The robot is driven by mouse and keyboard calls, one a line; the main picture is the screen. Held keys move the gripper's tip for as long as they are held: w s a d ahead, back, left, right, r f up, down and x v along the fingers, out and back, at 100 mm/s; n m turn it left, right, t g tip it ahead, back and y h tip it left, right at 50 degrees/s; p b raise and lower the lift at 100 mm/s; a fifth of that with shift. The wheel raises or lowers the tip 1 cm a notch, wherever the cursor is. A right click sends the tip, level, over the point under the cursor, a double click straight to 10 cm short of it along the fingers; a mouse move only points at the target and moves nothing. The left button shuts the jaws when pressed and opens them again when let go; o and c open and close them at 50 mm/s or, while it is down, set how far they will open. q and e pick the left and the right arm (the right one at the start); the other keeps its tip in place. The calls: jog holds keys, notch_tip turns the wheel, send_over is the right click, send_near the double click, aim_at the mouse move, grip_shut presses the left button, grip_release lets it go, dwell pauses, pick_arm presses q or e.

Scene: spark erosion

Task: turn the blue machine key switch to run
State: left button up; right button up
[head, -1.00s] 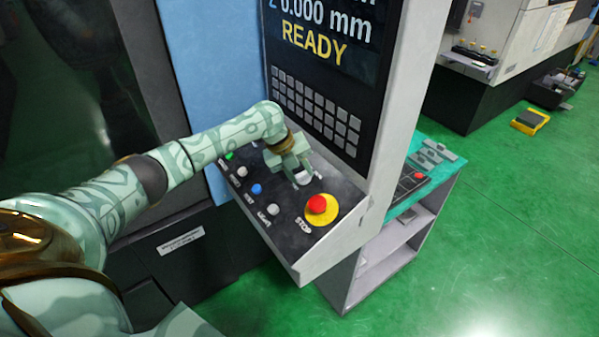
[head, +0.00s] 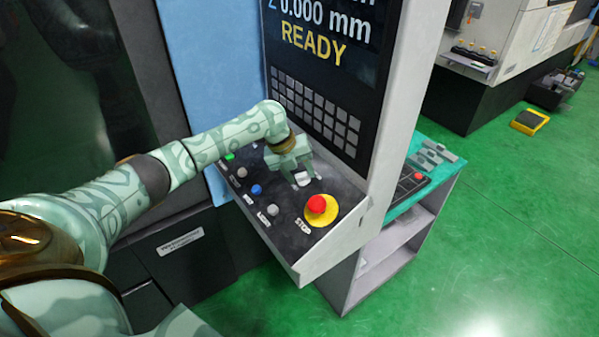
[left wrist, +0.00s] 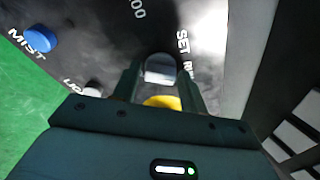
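My left gripper (left wrist: 160,80) is open, with one finger on each side of the knob. I cannot tell whether the fingers touch it. My right gripper is not in view.
The red stop button (head: 317,205) on its yellow plate is close in front of the gripper. A blue button (head: 256,190), a white LIGHT button (head: 272,211) and a lit green button (head: 229,156) are to the left. The keypad and screen rise behind.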

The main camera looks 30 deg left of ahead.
pick_arm(q)
jog(key=shift+o, duration=0.6)
jog(key=v, duration=1.6)
jog(key=shift+r+p, duration=0.15)
jog(key=shift+p, duration=0.25)
jog(key=shift+d, duration=0.1)
